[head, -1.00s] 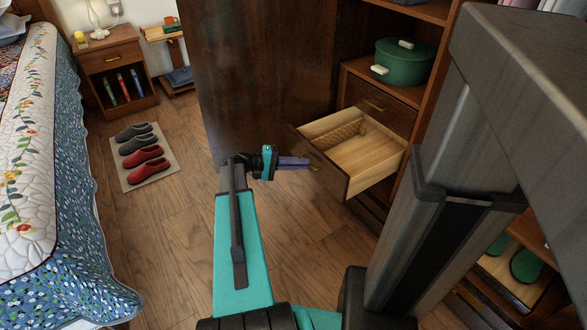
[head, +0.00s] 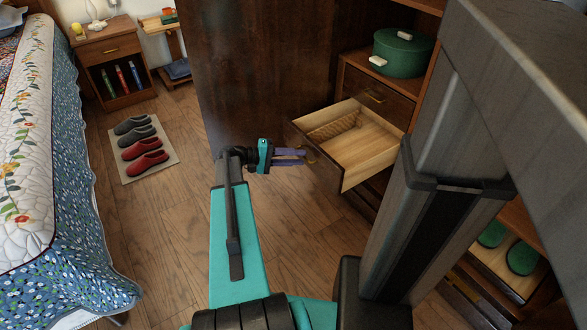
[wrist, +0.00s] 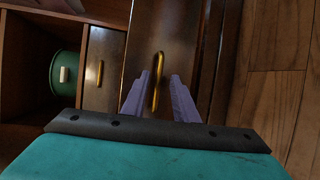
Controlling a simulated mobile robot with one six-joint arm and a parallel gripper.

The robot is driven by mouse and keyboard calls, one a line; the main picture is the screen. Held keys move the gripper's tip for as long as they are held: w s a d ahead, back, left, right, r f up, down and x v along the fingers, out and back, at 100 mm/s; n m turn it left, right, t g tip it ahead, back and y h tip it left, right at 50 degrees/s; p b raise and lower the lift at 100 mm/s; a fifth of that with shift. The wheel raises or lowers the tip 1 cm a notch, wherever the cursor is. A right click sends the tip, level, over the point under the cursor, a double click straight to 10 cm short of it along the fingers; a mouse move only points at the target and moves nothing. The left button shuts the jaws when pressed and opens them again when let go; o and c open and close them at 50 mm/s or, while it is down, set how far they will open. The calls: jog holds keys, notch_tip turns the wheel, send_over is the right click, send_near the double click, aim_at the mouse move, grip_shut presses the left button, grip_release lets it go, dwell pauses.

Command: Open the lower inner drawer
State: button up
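The lower inner drawer (head: 345,163) stands pulled out of the armoire in the head view, its pale wooden inside showing. Its dark front and brass handle (wrist: 158,82) face my gripper in the wrist view. My gripper (head: 304,157) is open, with its two purple fingers apart. In the wrist view the handle appears between the fingers, with a gap on either side. The upper inner drawer (head: 372,93) is shut above it, and its handle (wrist: 100,74) also shows in the wrist view.
A brown ridged piece (head: 335,127) lies in the open drawer. A green round box (head: 402,55) stands on the shelf above. The dark armoire door (head: 255,70) is open at left.

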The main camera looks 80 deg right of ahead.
jog(key=shift+w, duration=0.25)
jog(key=p+v, duration=0.3)
jog(key=v, duration=1)
jog(key=shift+w, duration=0.15)
jog(key=shift+a, duration=0.1)
